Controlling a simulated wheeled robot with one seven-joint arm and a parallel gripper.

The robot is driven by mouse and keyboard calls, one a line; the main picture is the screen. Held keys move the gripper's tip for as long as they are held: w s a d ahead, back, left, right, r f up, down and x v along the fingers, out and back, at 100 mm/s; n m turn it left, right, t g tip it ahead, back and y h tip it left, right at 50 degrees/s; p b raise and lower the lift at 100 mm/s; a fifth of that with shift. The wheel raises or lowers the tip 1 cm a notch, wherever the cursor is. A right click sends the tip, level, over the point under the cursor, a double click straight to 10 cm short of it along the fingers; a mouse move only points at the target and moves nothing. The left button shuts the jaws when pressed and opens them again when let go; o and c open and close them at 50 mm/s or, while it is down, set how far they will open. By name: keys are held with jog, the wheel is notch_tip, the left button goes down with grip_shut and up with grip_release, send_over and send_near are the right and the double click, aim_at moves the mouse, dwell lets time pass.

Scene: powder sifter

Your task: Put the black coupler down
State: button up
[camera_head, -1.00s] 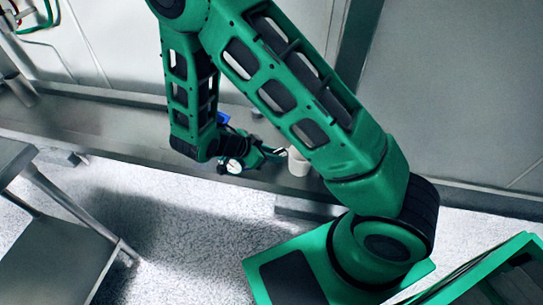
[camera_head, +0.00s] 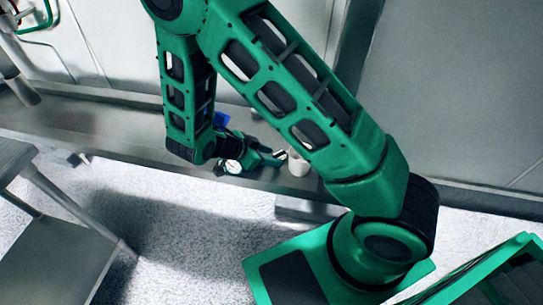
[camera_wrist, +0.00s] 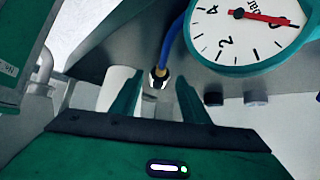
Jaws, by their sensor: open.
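In the wrist view, a small dark coupler (camera_wrist: 158,79) with a pale, shiny end sits at the lower end of a blue hose (camera_wrist: 172,45). It shows just beyond and between the fingertips of my gripper (camera_wrist: 157,88). The two green fingers are open and apart, with a gap on each side of the coupler. I cannot tell what the coupler rests on. In the head view, my gripper (camera_head: 268,157) is low over the grey bench, next to a white cup (camera_head: 298,164). The coupler is too small to make out there.
A round gauge (camera_wrist: 250,28) with a white dial and red needle is close above the fingers at the right. The long grey bench (camera_head: 90,140) runs along the wall. A metal cart (camera_head: 55,255) stands at the lower left. Speckled floor lies in front.

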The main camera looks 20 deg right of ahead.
jog(key=v, duration=1)
jog(key=shift+a+r, duration=0.15)
jog(key=shift+a, duration=0.1)
jog(key=s+d+r+n+g+y, duration=0.2)
jog(key=d+r, duration=0.4)
jog(key=d, duration=0.3)
jog(key=s+d+r+n+g+y, duration=0.1)
jog(key=s+d+r+y, duration=0.15)
jog(key=d+r, duration=0.45)
jog(key=s+d+r+n+y, duration=0.2)
jog(key=s+d+r+n, duration=0.1)
jog(key=s, duration=0.6)
jog(key=s+d+r+n+t+y, duration=0.1)
jog(key=s+d+r+n+y, duration=0.1)
jog(key=s+d, duration=0.3)
jog(key=s+r+n, duration=0.1)
jog(key=s, duration=0.3)
jog(key=shift+d+n+y, duration=0.35)
jog(key=shift+d+n, duration=0.05)
jog(key=shift+w, duration=0.2)
jog(key=shift+w+f, duration=0.15)
jog(key=shift+w, duration=0.35)
